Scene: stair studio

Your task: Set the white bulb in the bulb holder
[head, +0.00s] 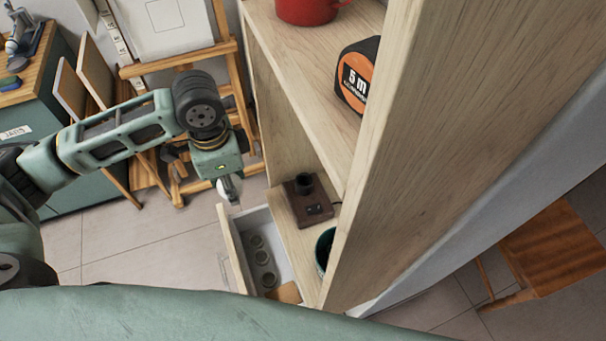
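The bulb holder (307,200) is a dark brown block with a black upright socket, standing on the lower shelf of the wooden unit. The socket looks empty. My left gripper (229,184) points down above the open drawer, left of the bulb holder and apart from it. A small white rounded thing, which looks like the white bulb (233,192), shows at its fingertips, and the gripper appears shut on it. The fingers are small and partly hidden by the wrist. My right gripper is not in view.
An open drawer (231,246) with several round items lies below the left gripper. A dark green cup (325,250) stands near the holder. The tall side panel (460,120) closes the right. A tape measure (356,76) and red pot (306,8) sit on the upper shelf.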

